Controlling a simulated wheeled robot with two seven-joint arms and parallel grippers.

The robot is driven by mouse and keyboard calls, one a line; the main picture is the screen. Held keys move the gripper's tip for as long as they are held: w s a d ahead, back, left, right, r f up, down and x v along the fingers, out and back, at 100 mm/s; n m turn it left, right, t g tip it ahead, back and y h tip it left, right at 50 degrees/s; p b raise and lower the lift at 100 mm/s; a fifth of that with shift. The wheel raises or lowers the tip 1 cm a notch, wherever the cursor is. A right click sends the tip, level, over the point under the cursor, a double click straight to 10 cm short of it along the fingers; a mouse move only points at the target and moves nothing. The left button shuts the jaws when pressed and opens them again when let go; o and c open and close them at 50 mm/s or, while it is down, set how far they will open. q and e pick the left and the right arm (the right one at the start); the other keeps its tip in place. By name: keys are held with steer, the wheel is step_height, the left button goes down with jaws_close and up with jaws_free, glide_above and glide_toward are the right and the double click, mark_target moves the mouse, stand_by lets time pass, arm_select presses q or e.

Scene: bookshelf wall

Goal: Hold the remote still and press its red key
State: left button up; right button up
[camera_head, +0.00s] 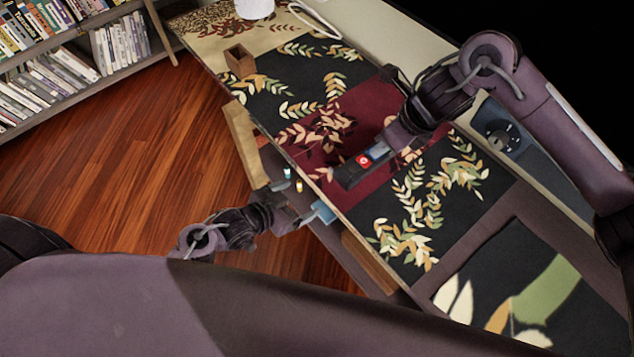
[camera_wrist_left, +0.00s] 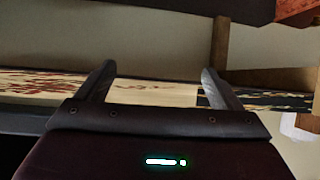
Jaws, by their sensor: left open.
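The remote (camera_head: 349,177) is a dark, long block on the dark red part of the table cloth, with a bright red key (camera_head: 363,160) on top. My right gripper (camera_head: 381,151) is at the remote's far end, beside the red key; its fingers are small and partly hidden, so I cannot tell whether they grip it. My left gripper (camera_head: 302,199) is open and empty, off the table's near edge and to the left of the remote, apart from it. Its two spread fingers also show in the left wrist view (camera_wrist_left: 160,72), with nothing between them. The remote is not visible there.
The long table carries a dark leaf-patterned cloth (camera_head: 410,235). A small wooden box (camera_head: 240,61) and a white object (camera_head: 254,8) stand at its far end. Wooden chair-like parts (camera_head: 243,140) line the near edge. Bookshelves (camera_head: 88,62) stand at the upper left; the wooden floor (camera_head: 135,150) is clear.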

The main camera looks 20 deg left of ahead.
arm_select(q)
steer(key=m+h, duration=0.1)
steer(key=h, duration=0.1)
glide_toward(338, 176)
steer(key=shift+w+d+f+t, duration=0.3)
steer(key=shift+w+d+f, duration=0.65)
steer(key=shift+w+f, duration=0.15)
steer(key=x, duration=0.7)
steer(key=shift+w+d, duration=0.2)
steer(key=shift+w, duration=0.15)
steer(key=c, duration=1.2)
steer(key=shift+o, duration=0.2)
arm_select(e)
steer(key=shift+c, duration=0.2)
jaws_close()
